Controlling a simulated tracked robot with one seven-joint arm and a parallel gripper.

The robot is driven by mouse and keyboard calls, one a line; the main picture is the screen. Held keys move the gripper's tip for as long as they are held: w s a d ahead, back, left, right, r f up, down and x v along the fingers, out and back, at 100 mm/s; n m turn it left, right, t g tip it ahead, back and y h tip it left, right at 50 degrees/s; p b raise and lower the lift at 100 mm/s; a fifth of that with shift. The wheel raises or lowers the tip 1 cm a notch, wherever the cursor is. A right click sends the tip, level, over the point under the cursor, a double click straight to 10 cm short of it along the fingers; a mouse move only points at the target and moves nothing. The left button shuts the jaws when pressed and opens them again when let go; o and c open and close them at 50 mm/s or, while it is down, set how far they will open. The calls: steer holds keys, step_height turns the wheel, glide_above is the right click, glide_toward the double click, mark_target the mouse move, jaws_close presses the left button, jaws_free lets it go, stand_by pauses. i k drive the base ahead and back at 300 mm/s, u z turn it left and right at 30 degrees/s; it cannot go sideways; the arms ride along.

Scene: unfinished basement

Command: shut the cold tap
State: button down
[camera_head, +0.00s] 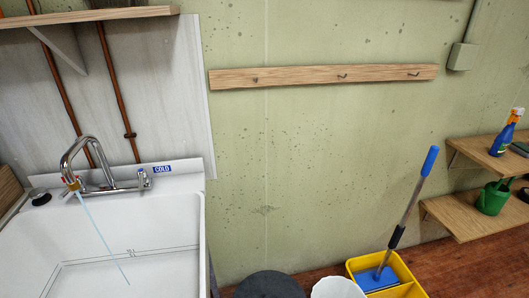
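A chrome faucet (78,152) with a curved spout stands on the back ledge of a white sink (190,235) at the left. The cold tap (143,180) is a small chrome handle at the right end of the faucet, just left of a blue "COLD" label (163,169). A thin pale blue stream of water (100,237) runs from the spout down into the basin. My gripper is not in this view.
A wooden shelf (90,15) overhangs the sink, with copper pipes behind. A hook rail (310,77) is on the wall. A yellow mop bucket (405,275) stands right of the sink. Shelves (490,155) at the right hold a spray bottle (507,133) and a green watering can (492,199).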

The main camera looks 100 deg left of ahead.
mark_target(141, 173)
steer(key=u, duration=1.45)
steer(key=k, duration=0.9)
steer(key=u, duration=1.65)
steer(key=i, duration=1)
steer(key=u, duration=0.05)
